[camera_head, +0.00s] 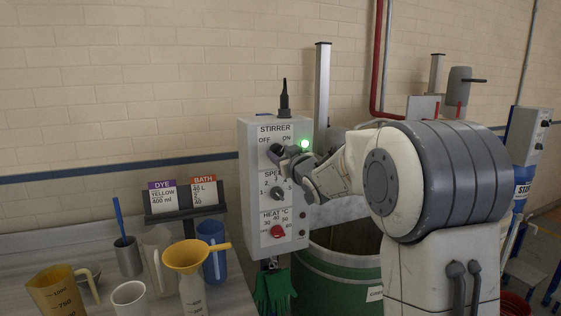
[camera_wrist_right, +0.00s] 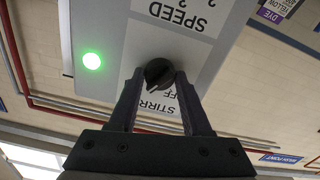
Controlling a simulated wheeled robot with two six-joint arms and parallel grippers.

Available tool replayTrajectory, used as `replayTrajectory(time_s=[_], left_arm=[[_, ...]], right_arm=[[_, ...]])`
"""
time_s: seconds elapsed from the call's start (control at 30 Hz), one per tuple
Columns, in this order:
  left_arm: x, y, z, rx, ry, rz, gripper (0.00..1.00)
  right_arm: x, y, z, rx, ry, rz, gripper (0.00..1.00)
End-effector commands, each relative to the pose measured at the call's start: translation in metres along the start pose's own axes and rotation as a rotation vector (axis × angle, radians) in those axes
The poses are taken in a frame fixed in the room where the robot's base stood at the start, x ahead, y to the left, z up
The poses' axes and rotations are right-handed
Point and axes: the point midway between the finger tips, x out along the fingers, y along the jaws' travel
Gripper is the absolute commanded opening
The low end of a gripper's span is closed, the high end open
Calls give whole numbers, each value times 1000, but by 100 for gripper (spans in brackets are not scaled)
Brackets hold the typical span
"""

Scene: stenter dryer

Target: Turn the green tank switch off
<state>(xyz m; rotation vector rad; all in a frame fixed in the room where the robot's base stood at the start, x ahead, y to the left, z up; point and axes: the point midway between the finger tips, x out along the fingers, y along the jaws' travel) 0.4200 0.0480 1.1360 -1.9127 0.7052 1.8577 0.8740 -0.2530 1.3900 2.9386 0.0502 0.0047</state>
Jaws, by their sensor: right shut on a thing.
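A grey control box (camera_head: 247,190) stands by the green tank (camera_head: 340,282). Its top row is labelled STIRRER, OFF and ON, and a green lamp (camera_head: 305,144) beside it is lit. The lamp (camera_wrist_right: 92,61) also glows in the right wrist view. My right gripper (camera_head: 283,154) is at the stirrer switch, shut on its black knob (camera_wrist_right: 158,73), which sits between the fingertips in the wrist view. The fingers hide the knob in the head view, and I cannot tell exactly where its pointer stands. My left gripper is not in view.
Below are a SPEED knob (camera_head: 278,193) and a red HEAT knob (camera_head: 278,231). A bench at left holds a yellow funnel (camera_head: 185,256), several jugs and cups, and a card stand (camera_head: 184,214). Green gloves (camera_head: 273,290) hang below the box. A red pipe (camera_head: 377,60) runs down the wall.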

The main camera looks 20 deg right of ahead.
Motion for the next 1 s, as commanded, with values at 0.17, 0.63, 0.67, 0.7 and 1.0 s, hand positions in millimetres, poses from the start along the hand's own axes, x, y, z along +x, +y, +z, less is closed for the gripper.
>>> replayTrajectory(time_s=[0.17,0.63,0.67,0.7,1.0], left_arm=[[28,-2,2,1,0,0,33],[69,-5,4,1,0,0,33],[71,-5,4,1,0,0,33],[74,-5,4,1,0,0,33],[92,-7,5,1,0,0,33]], right_arm=[[0,-1,5,-164,3,2,0],[0,0,4,-612,0,2,0],[0,0,4,-640,1,2,0],[0,0,4,-678,1,1,0],[0,0,3,-960,-1,1,0]])
